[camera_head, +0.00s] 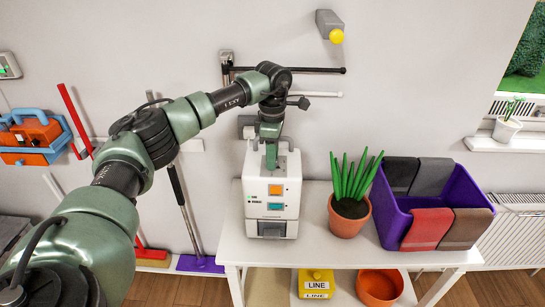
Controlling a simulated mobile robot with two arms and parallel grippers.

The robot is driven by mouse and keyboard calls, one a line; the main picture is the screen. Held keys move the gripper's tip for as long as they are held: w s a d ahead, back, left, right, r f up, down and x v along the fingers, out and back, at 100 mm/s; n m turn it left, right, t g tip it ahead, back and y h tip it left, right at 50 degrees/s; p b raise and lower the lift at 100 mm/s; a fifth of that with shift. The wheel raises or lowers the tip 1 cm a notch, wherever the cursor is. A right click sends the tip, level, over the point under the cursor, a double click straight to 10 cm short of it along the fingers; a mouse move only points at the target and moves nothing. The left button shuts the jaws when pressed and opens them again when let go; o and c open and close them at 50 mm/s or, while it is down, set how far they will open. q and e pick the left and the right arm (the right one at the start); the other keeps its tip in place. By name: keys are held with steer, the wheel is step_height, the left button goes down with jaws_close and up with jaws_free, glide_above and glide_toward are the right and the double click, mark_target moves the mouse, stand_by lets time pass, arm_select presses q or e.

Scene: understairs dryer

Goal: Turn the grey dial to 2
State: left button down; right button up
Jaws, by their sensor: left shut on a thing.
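A white box-shaped appliance (272,220) stands on the left part of the white table, with an orange square and a teal square on its front. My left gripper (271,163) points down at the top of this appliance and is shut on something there. The grey dial itself is hidden by the gripper; its pointer and any numbers cannot be read. My left arm comes in from the lower left and bends down over the appliance. My right gripper is not in view.
A potted plant (349,216) stands close to the right of the appliance, then a purple bin (440,190) with cloths over its rim. A yellow box (316,282) sits below.

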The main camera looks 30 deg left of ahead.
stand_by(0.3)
arm_select(q)
steer(key=c, duration=1.1)
jaws_free()
steer(key=shift+o, duration=0.2)
step_height(320, 180, up, 7)
steer(key=shift+b, duration=1.1)
steer(key=shift+r, duration=0.5)
